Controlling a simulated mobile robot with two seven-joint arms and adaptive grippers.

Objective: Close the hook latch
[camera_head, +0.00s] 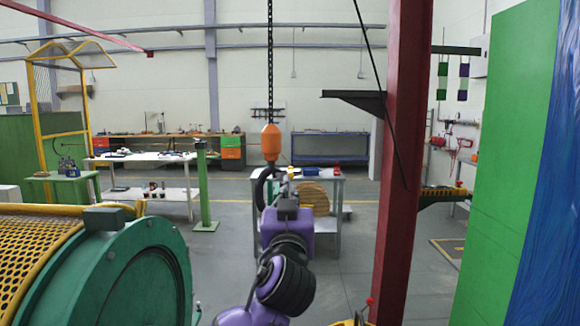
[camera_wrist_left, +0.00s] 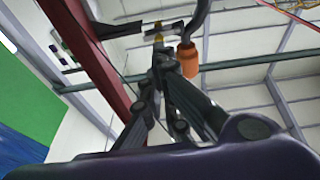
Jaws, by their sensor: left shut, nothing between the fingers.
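The black hook (camera_head: 262,190) hangs under an orange hook block (camera_head: 270,143) on a dark chain. My left gripper (camera_head: 290,178) is raised in front of the hook and hides part of it. In the left wrist view, the hook's dark curve (camera_wrist_left: 201,16) is at the top, beside the orange block (camera_wrist_left: 187,61). A grey and yellowish piece (camera_wrist_left: 160,32), which looks like the latch, lies beyond the fingertips. My left gripper (camera_wrist_left: 163,58) is shut and empty, close to this piece. I cannot tell whether they touch. My right gripper is not in view.
A red column (camera_head: 405,170) stands right of the hook, with a green panel (camera_head: 510,150) beyond it. A green drum (camera_head: 125,275) with yellow mesh is at the lower left. A table (camera_head: 335,215) stands behind the hook.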

